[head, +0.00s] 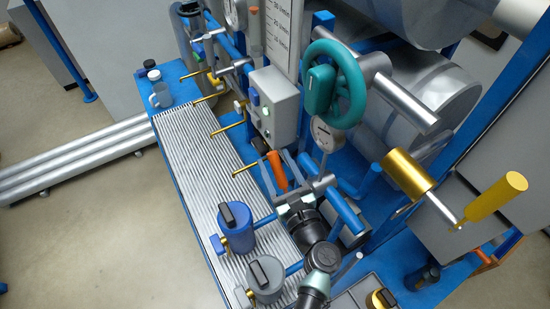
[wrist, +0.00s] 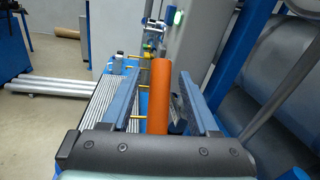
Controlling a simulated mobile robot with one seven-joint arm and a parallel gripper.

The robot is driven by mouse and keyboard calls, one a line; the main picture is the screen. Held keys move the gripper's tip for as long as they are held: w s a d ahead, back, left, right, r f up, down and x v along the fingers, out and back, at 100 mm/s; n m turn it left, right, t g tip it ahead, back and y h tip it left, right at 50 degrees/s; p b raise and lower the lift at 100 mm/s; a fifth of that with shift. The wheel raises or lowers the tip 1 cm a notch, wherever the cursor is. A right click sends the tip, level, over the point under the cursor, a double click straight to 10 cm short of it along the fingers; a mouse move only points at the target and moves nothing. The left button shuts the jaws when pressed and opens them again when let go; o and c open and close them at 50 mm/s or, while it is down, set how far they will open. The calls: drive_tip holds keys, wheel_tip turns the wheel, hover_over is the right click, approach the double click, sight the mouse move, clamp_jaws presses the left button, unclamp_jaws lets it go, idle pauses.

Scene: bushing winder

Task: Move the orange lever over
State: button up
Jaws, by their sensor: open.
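The orange lever (head: 277,171) stands up beside the pipework, just below the grey control box in the head view. In the wrist view the orange lever (wrist: 160,98) rises upright in the middle of the picture. My gripper (wrist: 160,76) is open, with one blue-grey finger on each side of the lever. Gaps show between the lever and both fingers, so they appear apart. In the head view my gripper (head: 280,160) is at the lever from the near side. The lever's base is hidden behind my gripper body in the wrist view.
A teal handwheel (head: 334,84) and a grey control box (head: 273,105) stand close behind. Yellow-handled taps (head: 229,128) project over the ribbed grey tray (head: 193,161). Blue (head: 233,229) and grey (head: 265,278) pots stand nearby. A yellow crank handle (head: 496,199) is at right.

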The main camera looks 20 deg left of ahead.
drive_tip(key=shift+w+a, duration=0.3)
drive_tip(key=shift+w, duration=0.1)
drive_tip(key=shift+c, duration=0.2)
clamp_jaws()
idle(1.1)
